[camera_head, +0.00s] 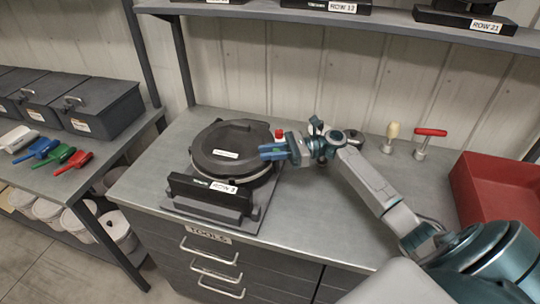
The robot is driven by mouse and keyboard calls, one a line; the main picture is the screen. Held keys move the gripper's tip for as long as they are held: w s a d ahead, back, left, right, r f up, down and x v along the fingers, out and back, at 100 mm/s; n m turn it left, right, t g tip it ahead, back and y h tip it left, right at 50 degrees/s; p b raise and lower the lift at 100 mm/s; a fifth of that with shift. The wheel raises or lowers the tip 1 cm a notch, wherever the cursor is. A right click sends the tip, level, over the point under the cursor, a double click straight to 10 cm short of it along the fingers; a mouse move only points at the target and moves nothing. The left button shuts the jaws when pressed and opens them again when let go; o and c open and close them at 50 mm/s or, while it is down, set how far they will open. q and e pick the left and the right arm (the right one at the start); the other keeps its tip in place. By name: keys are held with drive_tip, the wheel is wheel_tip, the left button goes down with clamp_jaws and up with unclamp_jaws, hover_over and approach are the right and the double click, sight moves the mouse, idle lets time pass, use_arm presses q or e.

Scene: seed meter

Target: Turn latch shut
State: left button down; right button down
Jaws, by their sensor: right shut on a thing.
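The seed meter (232,147) is a round black unit with a closed lid and a white label. It sits on a dark base with a front plate marked "ROW 3" (222,187), on the metal bench. The latch shows as a small red tip (279,133) at the right edge of the lid. My right gripper (270,152) reaches in from the right. Its blue fingers are at the meter's right rim, just below the red tip, shut on the latch. The fingers hide most of the latch, so its exact angle cannot be told. My left gripper is out of view.
A red bin (495,188) stands at the bench's right. A red T-handled tool (428,140) and a cream-handled tool (391,136) stand at the back right. A shelf (400,25) runs overhead. Grey boxes (98,106) and coloured scoops (70,160) are on the left table.

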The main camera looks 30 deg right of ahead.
idle(0.5)
drive_tip(key=c, duration=1.3)
unclamp_jaws()
drive_tip(key=shift+r, duration=0.1)
drive_tip(key=shift+o, duration=0.2)
drive_tip(key=b+v, duration=0.4)
drive_tip(key=v, duration=0.6)
drive_tip(key=shift+d, duration=0.35)
